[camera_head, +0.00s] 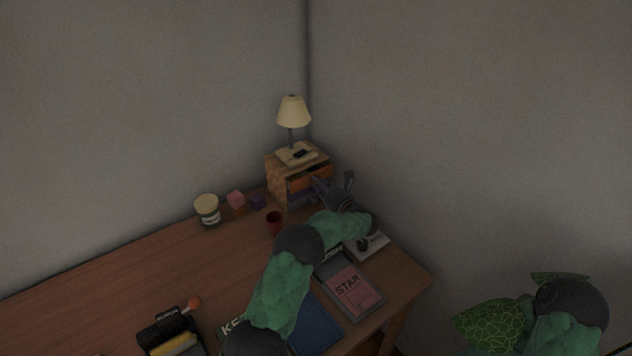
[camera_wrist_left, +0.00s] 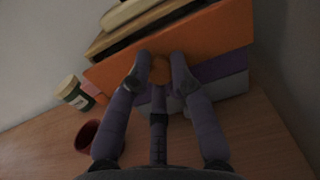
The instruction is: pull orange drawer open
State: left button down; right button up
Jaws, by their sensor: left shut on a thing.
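The orange drawer (camera_head: 311,182) is the top drawer of a small wooden drawer unit (camera_head: 276,187) at the back corner of the desk. Its front stands out from the unit, with a dark gap above it. In the left wrist view the orange drawer front (camera_wrist_left: 217,40) fills the upper middle, and its round orange knob (camera_wrist_left: 160,70) sits between my fingertips. My left gripper (camera_wrist_left: 158,74) is shut on the knob; it also shows at the drawer in the head view (camera_head: 322,185). My right gripper is not in view; only part of my right arm shows at lower right.
A purple drawer (camera_wrist_left: 218,68) lies below. A lamp (camera_head: 293,112) stands on the unit. A red mug (camera_head: 275,222), a jar (camera_head: 208,211) and small blocks (camera_head: 237,199) stand to the left. Books (camera_head: 350,286) lie under my left arm. The desk's left part is mostly clear.

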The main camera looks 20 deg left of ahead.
pick_arm(q)
jog(key=v, duration=0.8)
jog(key=shift+s+f+p, duration=0.2)
jog(key=shift+f+p, duration=0.05)
jog(key=shift+p, duration=0.15)
jog(key=shift+d, duration=0.15)
jog(key=c, duration=1.1)
grip_release()
jog(key=shift+w+r, duration=0.1)
jog(key=v, duration=1.2)
